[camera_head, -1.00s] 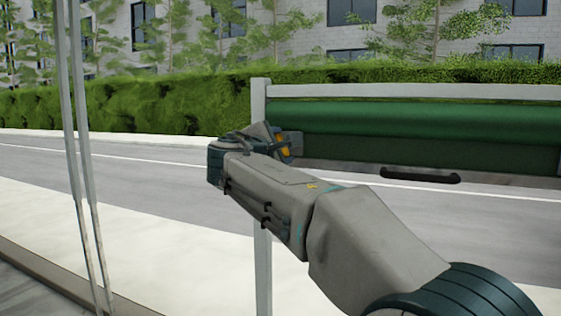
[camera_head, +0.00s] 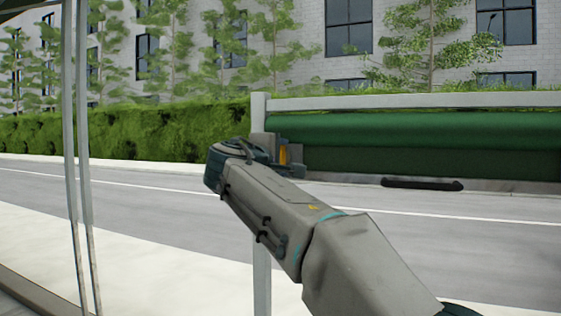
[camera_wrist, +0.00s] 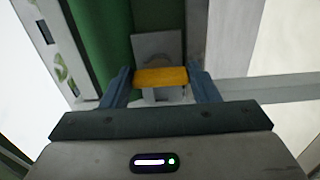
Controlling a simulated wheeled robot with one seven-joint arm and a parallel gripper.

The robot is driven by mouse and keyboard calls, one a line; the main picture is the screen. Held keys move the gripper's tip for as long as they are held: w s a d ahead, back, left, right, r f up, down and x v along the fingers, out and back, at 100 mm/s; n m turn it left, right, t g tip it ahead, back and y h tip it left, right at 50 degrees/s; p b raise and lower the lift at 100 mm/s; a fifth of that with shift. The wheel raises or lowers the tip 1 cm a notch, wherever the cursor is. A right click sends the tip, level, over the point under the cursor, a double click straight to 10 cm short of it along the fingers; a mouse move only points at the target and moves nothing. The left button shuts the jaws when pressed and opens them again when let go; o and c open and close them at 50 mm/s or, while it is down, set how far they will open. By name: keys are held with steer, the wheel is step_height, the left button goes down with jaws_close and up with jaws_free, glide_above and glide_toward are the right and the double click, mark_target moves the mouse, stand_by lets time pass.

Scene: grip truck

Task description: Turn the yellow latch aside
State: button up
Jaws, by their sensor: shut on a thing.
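The yellow latch (camera_wrist: 160,77) lies crosswise between the two fingers of my gripper (camera_wrist: 163,82) in the wrist view, in front of a grey mounting plate (camera_wrist: 158,45). My gripper is shut on the latch, with one finger at each end of it. In the head view the latch (camera_head: 283,155) is a small upright yellow piece near the pale post. My wrist and arm hide most of the gripper and part of the latch's mount there.
A pale post (camera_head: 262,285) stands beside the latch, with a rail (camera_head: 420,100) and a dark green roll (camera_head: 420,130) running right. A black handle (camera_head: 422,184) sits below the roll. Thin pale poles (camera_head: 78,180) stand at the left.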

steer(key=o, duration=1)
steer(key=b+v, duration=0.1)
steer(key=v, duration=1.3)
steer(key=shift+w+d, duration=0.1)
steer(key=shift+d, duration=0.05)
